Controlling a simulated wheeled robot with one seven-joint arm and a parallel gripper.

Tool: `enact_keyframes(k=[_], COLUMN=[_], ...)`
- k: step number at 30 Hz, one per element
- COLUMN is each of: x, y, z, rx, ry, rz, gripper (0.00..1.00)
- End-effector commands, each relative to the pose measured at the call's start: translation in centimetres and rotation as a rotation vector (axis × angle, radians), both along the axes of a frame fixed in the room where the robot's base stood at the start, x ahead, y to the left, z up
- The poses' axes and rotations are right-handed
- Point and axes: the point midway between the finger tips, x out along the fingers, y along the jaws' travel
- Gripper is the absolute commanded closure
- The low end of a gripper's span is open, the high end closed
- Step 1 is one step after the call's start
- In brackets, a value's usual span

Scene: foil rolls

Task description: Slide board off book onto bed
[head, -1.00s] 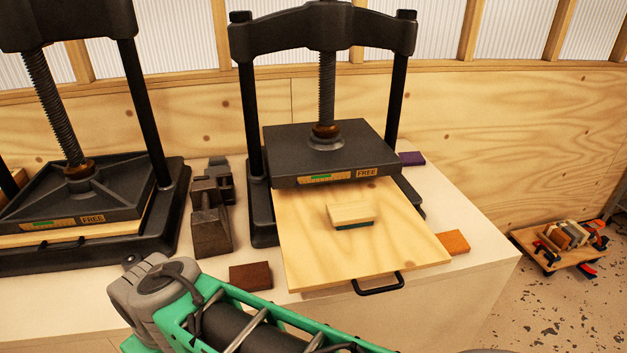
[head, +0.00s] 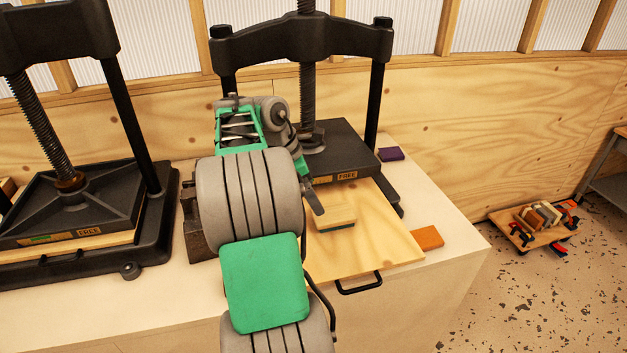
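The small pale board (head: 334,214) lies flat on the thin dark green book (head: 337,228), whose front edge shows below it. Both are on the pulled-out wooden bed (head: 385,238) of the right press, in front of its black platen. My gripper (head: 317,207) is at the left end of the board, coming in from the upper left. A dark grey finger points down there; I cannot tell whether it touches the board. The rest of the gripper is hidden or overlapped, so its opening does not show. My arm covers the bed's left part.
The right press's platen (head: 345,150) and screw stand close behind the board. A black handle (head: 358,286) is on the bed's front edge. An orange block (head: 427,237) lies right of the bed, a purple one (head: 391,154) behind. Another press (head: 75,205) stands at left.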

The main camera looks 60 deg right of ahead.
Motion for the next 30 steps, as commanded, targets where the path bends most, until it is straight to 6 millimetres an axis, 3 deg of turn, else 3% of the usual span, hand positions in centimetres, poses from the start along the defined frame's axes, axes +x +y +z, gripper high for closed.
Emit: enact_keyframes(k=[11,24,30], x=[-0.5,-2.2,-2.5], y=[-0.5,-2.2,-2.5], z=[-0.2,-6.0,-7.2], rx=[0.009,0.010,0.008], ry=[0.013,0.012,0.010], rz=[0.014,0.014,0.015], gripper=[0.04,0.04,0.04])
